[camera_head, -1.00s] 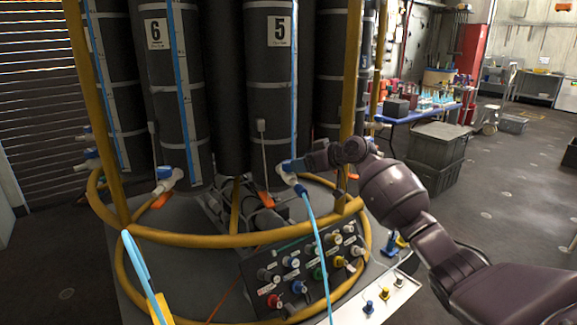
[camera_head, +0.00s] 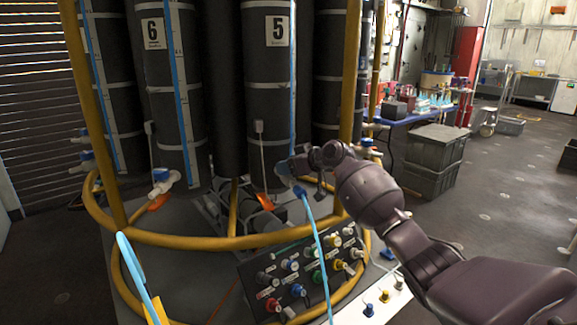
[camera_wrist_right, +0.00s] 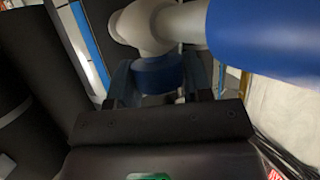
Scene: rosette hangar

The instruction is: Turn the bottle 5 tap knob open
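Bottle 5 (camera_head: 266,95) is a dark upright cylinder with a white number label. At its foot, the white tap (camera_wrist_right: 155,25) shows close up in the right wrist view. Its blue knob (camera_wrist_right: 158,75) lies between the two fingers of my right gripper (camera_wrist_right: 160,82). The fingers flank the knob closely, but blur and shadow hide whether they press on it. In the head view my right gripper (camera_head: 300,166) is at the tap and covers most of it. A light blue hose (camera_head: 317,245) hangs down from the tap. My left gripper is not in view.
A yellow ring rail (camera_head: 210,240) runs around the bottles, with upright yellow posts. Below stands a dark panel of coloured knobs (camera_head: 305,265). Bottle 6 (camera_head: 160,90) has a similar white and blue tap (camera_head: 162,180). Dark crates (camera_head: 432,155) stand at right; floor is free beyond.

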